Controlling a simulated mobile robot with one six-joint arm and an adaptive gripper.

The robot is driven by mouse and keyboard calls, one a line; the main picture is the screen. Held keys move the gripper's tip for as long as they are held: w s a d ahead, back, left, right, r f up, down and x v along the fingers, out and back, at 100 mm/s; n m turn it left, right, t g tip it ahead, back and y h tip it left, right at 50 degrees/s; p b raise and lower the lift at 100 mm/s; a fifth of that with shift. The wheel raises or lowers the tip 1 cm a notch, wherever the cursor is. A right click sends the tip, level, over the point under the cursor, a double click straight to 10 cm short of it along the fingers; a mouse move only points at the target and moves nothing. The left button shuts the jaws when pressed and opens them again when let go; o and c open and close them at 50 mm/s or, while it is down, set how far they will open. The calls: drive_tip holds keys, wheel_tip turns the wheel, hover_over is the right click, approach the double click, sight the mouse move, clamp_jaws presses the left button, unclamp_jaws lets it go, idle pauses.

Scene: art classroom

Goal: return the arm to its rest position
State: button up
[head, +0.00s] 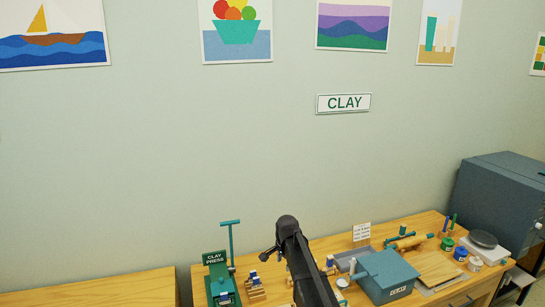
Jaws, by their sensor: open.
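My black arm rises from the bottom edge in the head view, in front of the wooden table (345,250). Its rounded top joint stands out against the wall. A small dark part sticks out to the left below that joint; I cannot tell what it is. I see nothing held.
A green clay press (222,285) with a tall handle stands left of the arm. A blue-grey box (387,275) marked CLAY is close on its right. Farther right are jars, a wooden board (437,270) and a dark kiln-like cabinet (500,200).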

drive_tip(key=s+d+f+n+b, duration=0.3)
drive_tip(key=s+d+f, duration=0.1)
drive_tip(key=s, duration=0.5)
drive_tip(key=s+d+f+n+g+b, duration=0.1)
drive_tip(key=s+d+f+n+b, duration=0.2)
drive_tip(key=s, duration=0.6)
drive_tip(key=s+d+f+n+g+b, duration=0.1)
drive_tip(key=s+d+f+n+b, duration=0.3)
drive_tip(key=s, duration=0.6)
drive_tip(key=shift+d+f, duration=0.3)
drive_tip(key=shift+d, duration=0.7)
